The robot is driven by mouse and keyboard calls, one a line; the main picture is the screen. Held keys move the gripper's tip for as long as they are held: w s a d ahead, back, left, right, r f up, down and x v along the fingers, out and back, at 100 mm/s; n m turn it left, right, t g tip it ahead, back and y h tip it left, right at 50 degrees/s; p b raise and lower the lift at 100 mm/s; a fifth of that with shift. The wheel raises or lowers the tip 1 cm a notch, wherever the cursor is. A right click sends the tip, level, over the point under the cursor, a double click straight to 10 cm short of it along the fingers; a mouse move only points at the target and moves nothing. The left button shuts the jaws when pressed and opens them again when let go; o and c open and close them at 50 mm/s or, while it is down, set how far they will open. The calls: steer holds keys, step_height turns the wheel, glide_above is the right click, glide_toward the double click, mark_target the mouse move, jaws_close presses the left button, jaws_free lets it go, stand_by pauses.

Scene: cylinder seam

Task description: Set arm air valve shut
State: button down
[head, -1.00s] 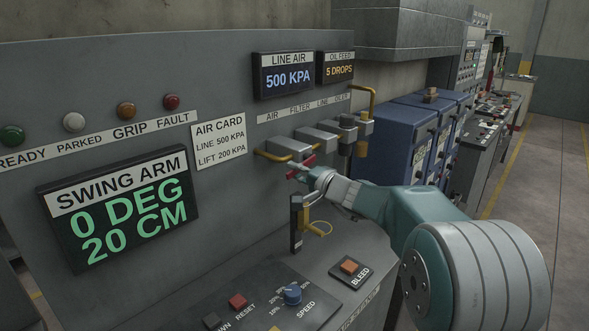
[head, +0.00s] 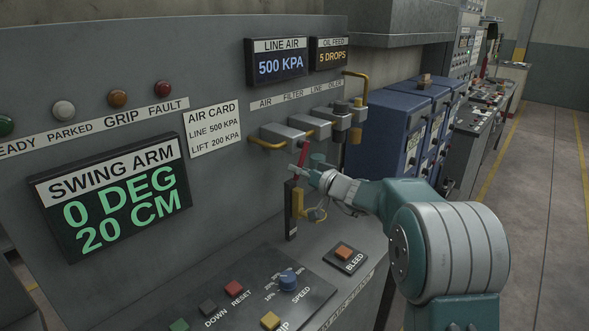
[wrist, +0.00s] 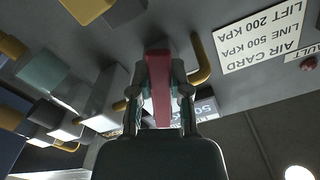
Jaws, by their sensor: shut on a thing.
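The air valve is a grey block (head: 281,133) under the AIR label, with a yellow pipe at its left. Its red lever (head: 302,157) stands out below the block at a steep, near-upright tilt in the head view. My gripper (head: 313,170) is at the lever and shut on it. In the wrist view the red lever (wrist: 159,88) lies between the two fingers of my gripper (wrist: 160,92). The fingers and wrist hide part of the lever's lower end in the head view.
More grey units (head: 340,118) stand right of the valve. A dark post (head: 291,210) with a yellow part rises just below my gripper. A BLEED button (head: 344,252) and a blue speed knob (head: 288,280) sit on the desk. LINE AIR (head: 277,62) reads 500 KPA.

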steer(key=shift+w+d+f+n, duration=0.25)
steer(key=shift+w+d+n, duration=0.05)
steer(key=shift+n, duration=0.5)
steer(key=shift+w+d+f+n, duration=0.2)
steer(key=shift+w+d+n, duration=0.15)
steer(key=shift+n, duration=0.45)
steer(key=shift+w+d+f+n, duration=0.25)
steer(key=shift+w+d+n, duration=0.05)
steer(key=shift+n, duration=0.5)
steer(key=c, duration=0.6)
jaws_free()
steer(key=shift+o, duration=0.2)
steer(key=shift+r, duration=0.15)
steer(key=shift+r, duration=0.1)
steer(key=v, duration=1.2)
